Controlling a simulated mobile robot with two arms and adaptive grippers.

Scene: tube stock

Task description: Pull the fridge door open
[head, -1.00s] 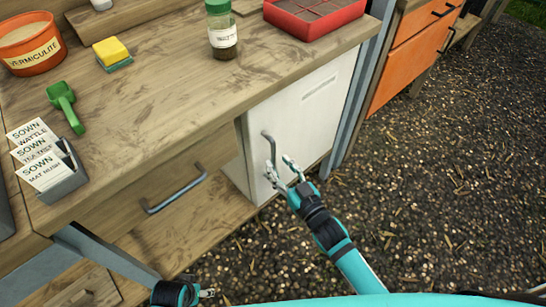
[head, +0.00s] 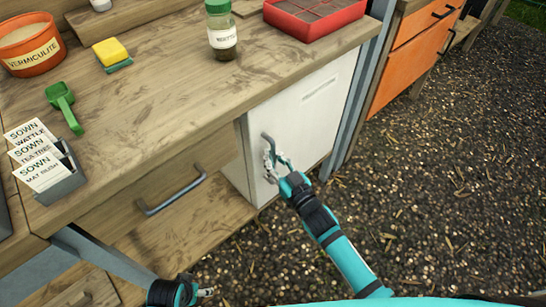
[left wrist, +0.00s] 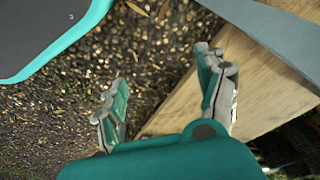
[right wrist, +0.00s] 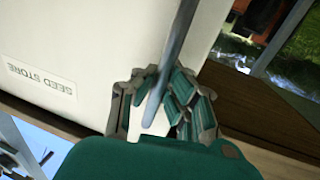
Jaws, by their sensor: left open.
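The fridge door (head: 310,110) is the white front under the right end of the bench, and it looks closed. A grey bar handle (head: 267,143) stands upright near its left edge. My right gripper (head: 272,164) is at the lower part of this handle. In the right wrist view, the handle (right wrist: 181,30) runs between the fingers of my right gripper (right wrist: 160,85), which are closed in around it. The door (right wrist: 80,40) fills the view behind, with a "SEED STORE" label. My left gripper (left wrist: 160,85) is open and empty, low at the bottom of the head view (head: 205,292).
The wooden bench (head: 150,110) carries a red tray (head: 310,30), a jar (head: 221,35), a sponge (head: 111,52), a green scoop (head: 64,105) and seed packets (head: 45,165). A drawer handle (head: 172,195) juts out left of the fridge. Gravel ground (head: 440,190) is clear to the right.

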